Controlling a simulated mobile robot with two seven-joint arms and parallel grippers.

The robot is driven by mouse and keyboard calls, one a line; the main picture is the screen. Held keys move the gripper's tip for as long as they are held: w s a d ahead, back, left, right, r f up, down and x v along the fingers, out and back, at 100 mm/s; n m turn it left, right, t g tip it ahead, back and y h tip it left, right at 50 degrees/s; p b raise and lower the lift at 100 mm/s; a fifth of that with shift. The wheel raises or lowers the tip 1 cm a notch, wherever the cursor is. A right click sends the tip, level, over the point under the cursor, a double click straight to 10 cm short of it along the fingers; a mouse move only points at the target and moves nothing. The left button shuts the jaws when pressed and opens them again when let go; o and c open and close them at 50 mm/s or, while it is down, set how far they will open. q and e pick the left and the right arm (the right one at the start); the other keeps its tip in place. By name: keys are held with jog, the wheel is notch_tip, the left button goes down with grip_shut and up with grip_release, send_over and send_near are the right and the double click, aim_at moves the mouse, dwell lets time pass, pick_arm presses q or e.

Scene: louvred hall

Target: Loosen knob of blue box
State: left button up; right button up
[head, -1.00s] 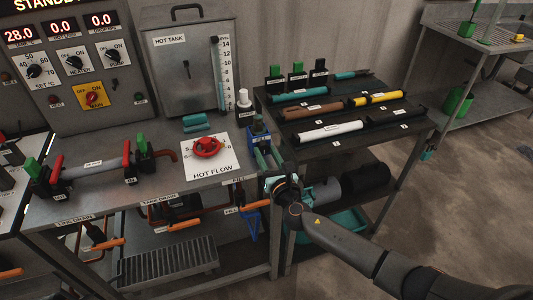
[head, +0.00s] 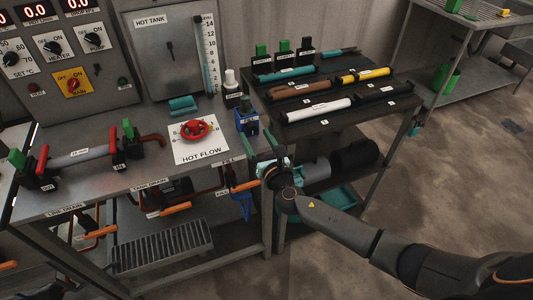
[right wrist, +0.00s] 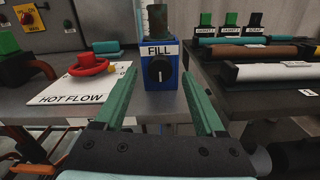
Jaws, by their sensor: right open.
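The blue box (head: 247,121) stands near the right front corner of the steel bench. In the right wrist view the blue box (right wrist: 177,83) carries a FILL label, and a round black knob (right wrist: 160,71) with a white mark line, upright, is on its front face. My right gripper (head: 259,139) is just in front of the box at the bench edge. It is open, and in the right wrist view its green fingers (right wrist: 158,76) point towards the box, one either side of the knob, with nothing between them. The knob is too small to make out in the head view. My left gripper is out of view.
The red hot flow wheel (head: 195,129) on its white plate (head: 213,153) lies left of the box. The dark rack (head: 330,122) with several tubes is to the right. Orange-handled pipes (head: 176,208) run below the bench.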

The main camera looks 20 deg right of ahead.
jog(key=s, duration=1.1)
jog(key=shift+d, duration=0.2)
